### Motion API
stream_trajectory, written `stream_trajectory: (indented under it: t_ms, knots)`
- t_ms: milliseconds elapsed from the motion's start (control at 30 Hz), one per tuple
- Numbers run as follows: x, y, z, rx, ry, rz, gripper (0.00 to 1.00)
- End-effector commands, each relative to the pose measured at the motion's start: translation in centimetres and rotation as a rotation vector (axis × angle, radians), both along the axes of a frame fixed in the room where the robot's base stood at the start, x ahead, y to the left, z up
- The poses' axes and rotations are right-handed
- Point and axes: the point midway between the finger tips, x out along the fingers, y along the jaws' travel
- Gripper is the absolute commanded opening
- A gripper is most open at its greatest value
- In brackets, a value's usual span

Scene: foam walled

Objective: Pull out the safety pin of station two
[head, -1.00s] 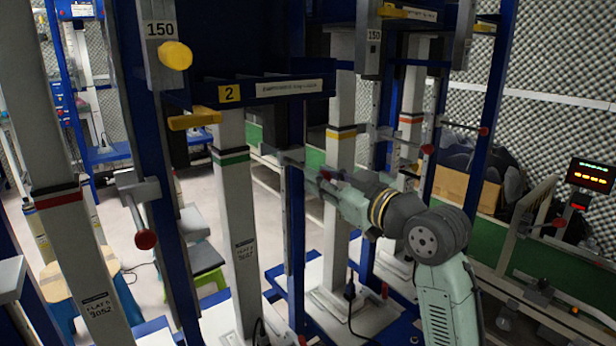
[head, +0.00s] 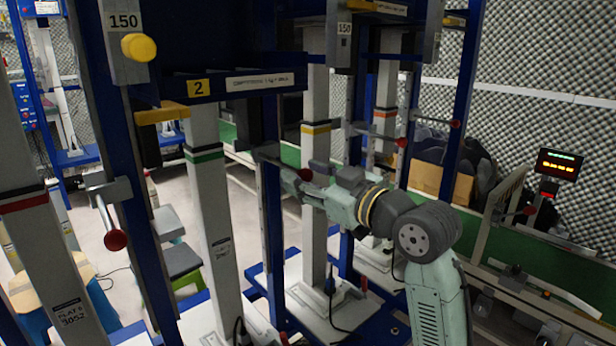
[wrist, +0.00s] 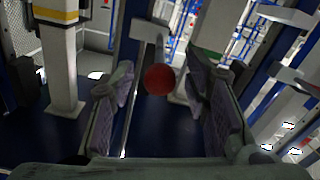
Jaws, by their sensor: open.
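Station two carries a yellow label "2" (head: 198,87) on its blue shelf, above a white column with a green band (head: 205,154). A red ball knob (head: 305,174) on a grey rod beside the blue upright shows at my gripper (head: 288,182). In the wrist view a red ball (wrist: 159,80) sits between the two spread fingers of my gripper (wrist: 160,92), with gaps on both sides. The gripper is open and holds nothing. I cannot tell how deep the ball lies between the fingers, or for certain which part is the safety pin.
Another red knob (head: 115,240) sticks out on a rod at the left upright. A yellow knob (head: 139,47) and yellow block (head: 172,112) are above it. Blue uprights and a yellow-banded column (head: 316,128) stand close around my arm. A red-lit display (head: 558,166) is at right.

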Motion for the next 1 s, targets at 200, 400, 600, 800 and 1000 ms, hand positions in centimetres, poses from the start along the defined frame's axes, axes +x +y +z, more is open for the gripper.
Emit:
stream_trajectory:
  t_ms: [200, 400, 600, 800, 1000]
  knots:
    - [-0.6, -0.5, 0.0, 0.001, -0.001, -0.002, 0.42]
    - [-3.5, -2.7, 0.0, 0.002, -0.002, -0.003, 0.42]
    - [-7.0, -5.2, 0.0, 0.001, 0.0, -0.003, 0.42]
    - [-9.2, -6.7, 0.0, 0.001, -0.001, -0.002, 0.42]
    - [-9.8, -7.1, 0.0, -0.001, -0.001, 0.0, 0.42]
